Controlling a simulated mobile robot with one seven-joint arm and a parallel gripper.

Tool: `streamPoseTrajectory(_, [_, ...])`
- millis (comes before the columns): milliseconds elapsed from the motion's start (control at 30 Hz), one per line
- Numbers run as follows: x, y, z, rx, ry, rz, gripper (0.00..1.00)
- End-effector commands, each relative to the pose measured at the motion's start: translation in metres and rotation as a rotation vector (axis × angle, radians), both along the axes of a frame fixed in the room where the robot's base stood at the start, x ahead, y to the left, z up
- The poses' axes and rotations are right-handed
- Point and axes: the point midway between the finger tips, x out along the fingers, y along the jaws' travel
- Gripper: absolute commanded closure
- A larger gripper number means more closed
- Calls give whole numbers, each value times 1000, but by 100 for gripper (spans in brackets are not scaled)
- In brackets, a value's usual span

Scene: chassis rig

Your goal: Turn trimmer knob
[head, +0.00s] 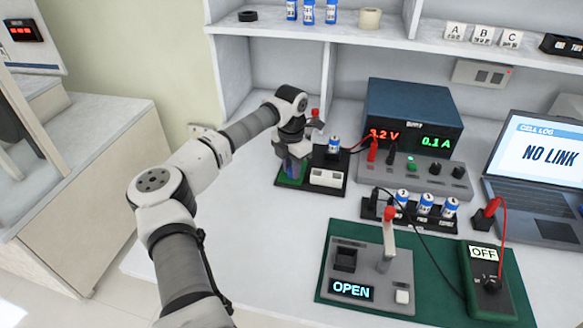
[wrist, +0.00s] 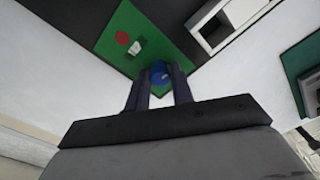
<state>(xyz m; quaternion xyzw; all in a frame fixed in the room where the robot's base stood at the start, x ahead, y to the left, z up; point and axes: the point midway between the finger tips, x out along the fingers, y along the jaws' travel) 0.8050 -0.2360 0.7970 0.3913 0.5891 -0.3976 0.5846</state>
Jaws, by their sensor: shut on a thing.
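The trimmer knob (wrist: 160,74) is a small blue round piece at the corner of a green circuit board (wrist: 118,42). In the wrist view it shows between my two fingertips. My gripper (wrist: 159,82) points down and is shut on the knob. In the head view my gripper (head: 292,168) is over the left part of a black base (head: 333,160), where the green board (head: 283,182) partly shows. The fingers hide the knob there. The board also carries a red oval part (wrist: 122,38) and a small white part (wrist: 135,48).
A white box (head: 326,178) and an upright blue battery (head: 334,145) are on the base just right of my gripper. A power supply (head: 413,115) reads 3.2 V and 0.1 A. A tester (head: 368,265) showing OPEN, a multimeter (head: 488,280) and a laptop (head: 540,150) are further right.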

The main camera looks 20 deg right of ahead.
Motion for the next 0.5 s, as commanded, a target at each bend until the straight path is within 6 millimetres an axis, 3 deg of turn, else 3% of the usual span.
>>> streamPoseTrajectory(300, [0, 0, 0, 0, 0, 13, 100])
streamPoseTrajectory(333, [0, 0, 0, 0, 0, 13, 73])
streamPoseTrajectory(500, [0, 0, 0, 0, 0, 12, 55])
